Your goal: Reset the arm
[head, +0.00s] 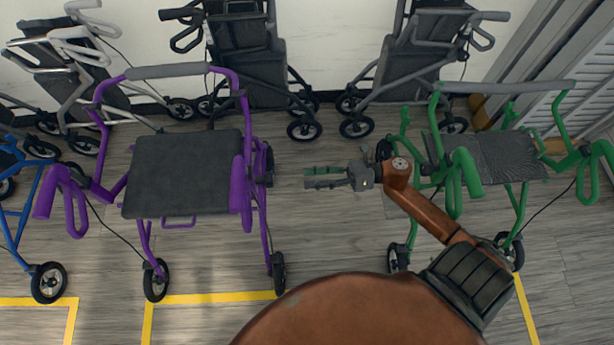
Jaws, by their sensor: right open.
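My right gripper (325,178) is open and empty in the middle of the head view, in the gap between two rollators. Its fingers point left, toward the purple rollator (185,172) but apart from it. My brown right arm (430,212) reaches up from the bottom and bends at the wrist in front of the green rollator (462,180). The arm hides part of the green rollator's left side and lower frame. My left gripper is not in view.
Grey and black rollators (245,62) stand along the white wall at the back. A white-framed one (85,62) is at the upper left, a blue one (22,215) at the left edge. Yellow lines (215,298) mark the wood floor. Bare floor (325,235) lies between the purple and green rollators.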

